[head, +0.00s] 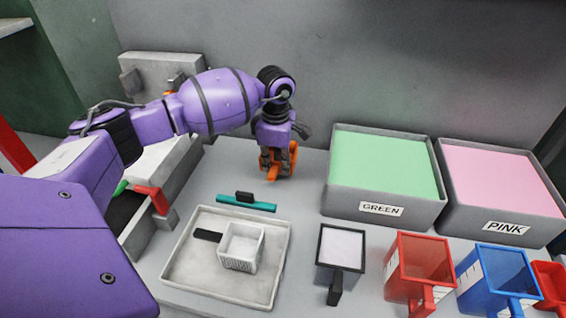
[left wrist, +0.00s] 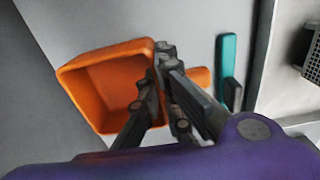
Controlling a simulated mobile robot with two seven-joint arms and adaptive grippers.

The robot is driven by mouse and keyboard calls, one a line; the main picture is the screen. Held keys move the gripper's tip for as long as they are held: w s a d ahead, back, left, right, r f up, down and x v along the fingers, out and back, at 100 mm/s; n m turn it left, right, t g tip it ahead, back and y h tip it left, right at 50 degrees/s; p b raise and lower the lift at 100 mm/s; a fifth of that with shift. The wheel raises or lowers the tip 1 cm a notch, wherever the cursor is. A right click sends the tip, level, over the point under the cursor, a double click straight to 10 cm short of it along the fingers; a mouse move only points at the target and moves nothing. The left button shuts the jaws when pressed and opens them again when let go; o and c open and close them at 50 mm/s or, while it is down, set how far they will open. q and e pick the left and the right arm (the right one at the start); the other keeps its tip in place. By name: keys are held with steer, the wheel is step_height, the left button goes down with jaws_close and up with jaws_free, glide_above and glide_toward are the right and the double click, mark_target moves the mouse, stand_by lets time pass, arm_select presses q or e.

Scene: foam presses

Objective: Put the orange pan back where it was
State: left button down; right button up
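The orange pan (head: 272,174) is small in the head view, on the grey table near the back wall, partly hidden behind my left gripper (head: 279,150). In the left wrist view, the pan's square open box (left wrist: 82,88) lies left of my left gripper (left wrist: 165,58). The fingers come together at the pan's handle (left wrist: 200,77), with part of the handle showing right of them. The gripper looks shut on the handle. The inside of the pan looks empty. I cannot tell whether it touches the table. My right gripper is not in view.
A teal brush-like tool (head: 246,203) lies in front of the gripper. A grey tray (head: 180,275) holds a white pan (head: 240,246). Green (head: 345,198) and pink (head: 480,215) bins stand right. Black (head: 341,247), red (head: 418,262) and blue (head: 495,275) pans line the front.

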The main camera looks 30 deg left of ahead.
mark_target(277, 162)
arm_select(q)
steer(key=shift+w+f, duration=0.1)
steer(key=shift+f, duration=1.7)
steer(key=shift+f, duration=0.1)
steer(key=c, duration=2.4)
jaws_free()
steer(key=shift+f, duration=0.1)
steer(key=shift+c, duration=0.2)
steer(key=o, duration=0.5)
steer(key=shift+c, duration=0.2)
step_height(277, 162, up, 12)
steer(key=shift+r, duration=0.25)
steer(key=shift+f, duration=0.15)
